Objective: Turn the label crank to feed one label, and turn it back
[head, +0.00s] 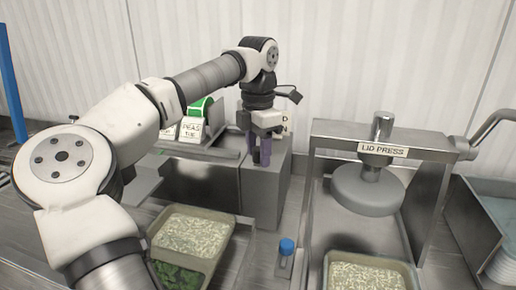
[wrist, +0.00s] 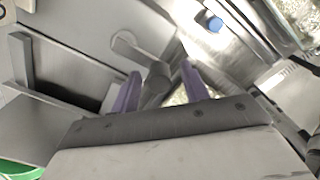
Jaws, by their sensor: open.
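The label crank shows in the wrist view as a grey arm with a rounded hub (wrist: 128,42) and a thicker handle end (wrist: 157,82). My gripper (wrist: 162,85) is open, with a purple finger on each side of that handle end; I cannot tell whether either finger touches it.
A blue-topped piece (head: 286,247) stands on the counter. The lid press (head: 383,150) is at right, with another rice tray (head: 366,275) below it. A bin (head: 495,215) is far right.

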